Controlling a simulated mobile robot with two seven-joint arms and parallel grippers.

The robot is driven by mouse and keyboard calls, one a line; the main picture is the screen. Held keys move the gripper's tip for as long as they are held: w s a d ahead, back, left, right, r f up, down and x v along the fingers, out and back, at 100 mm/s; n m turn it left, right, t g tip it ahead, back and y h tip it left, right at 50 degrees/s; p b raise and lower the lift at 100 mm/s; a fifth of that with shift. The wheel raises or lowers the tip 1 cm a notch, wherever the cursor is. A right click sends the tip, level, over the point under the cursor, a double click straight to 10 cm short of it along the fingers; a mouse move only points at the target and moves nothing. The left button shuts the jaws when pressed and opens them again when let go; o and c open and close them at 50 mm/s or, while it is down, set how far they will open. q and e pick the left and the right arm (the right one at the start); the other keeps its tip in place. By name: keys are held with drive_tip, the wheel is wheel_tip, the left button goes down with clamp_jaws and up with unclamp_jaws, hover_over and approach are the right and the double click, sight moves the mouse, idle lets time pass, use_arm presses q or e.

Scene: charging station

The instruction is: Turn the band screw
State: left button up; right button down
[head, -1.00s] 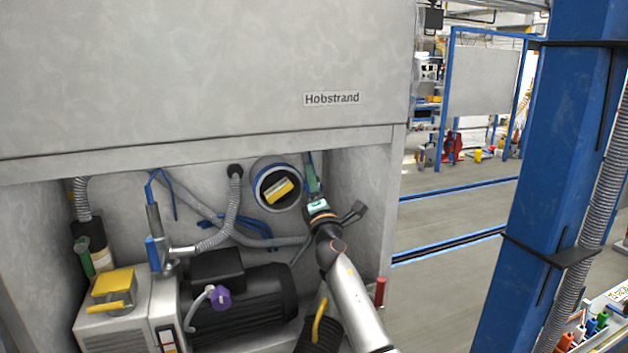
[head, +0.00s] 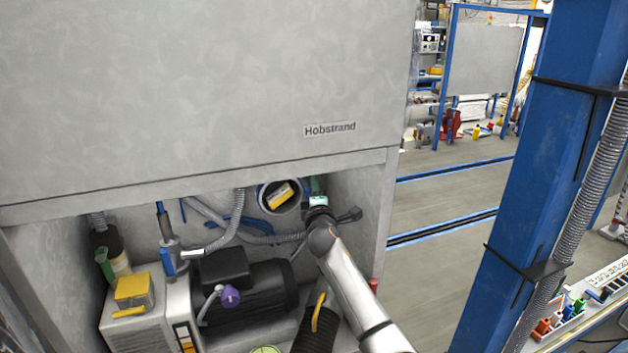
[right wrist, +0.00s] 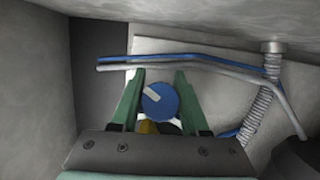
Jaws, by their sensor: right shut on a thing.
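The band screw appears as a blue round head (right wrist: 159,103) with a pale pointer mark in the right wrist view. The green fingers of my right gripper (right wrist: 160,98) are on both sides of it, shut on it. In the head view my right gripper (head: 317,190) is inside the cabinet recess, just right of a round port (head: 264,202). The screw is hidden there by the gripper and wrist. A small yellow-brown part (right wrist: 147,127) shows below the screw head. My left gripper is not in view.
The cabinet's front panel (head: 200,90) overhangs the recess. A dark motor (head: 250,292), a yellow-topped grey box (head: 140,320) and a black corrugated hose (head: 315,335) crowd the space below. Grey and blue hoses (right wrist: 215,66) run close beyond the fingers.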

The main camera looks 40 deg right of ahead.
drive_tip(key=shift+f+m, duration=0.15)
drive_tip(key=shift+m, duration=0.15)
idle(0.4)
drive_tip(key=shift+c, duration=2.1)
unclamp_jaws()
drive_tip(key=v, duration=1.2)
drive_tip(key=shift+s+r+b, duration=0.25)
drive_tip(key=shift+r+b, duration=0.05)
drive_tip(key=shift+r, duration=0.05)
drive_tip(key=shift+a, duration=0.15)
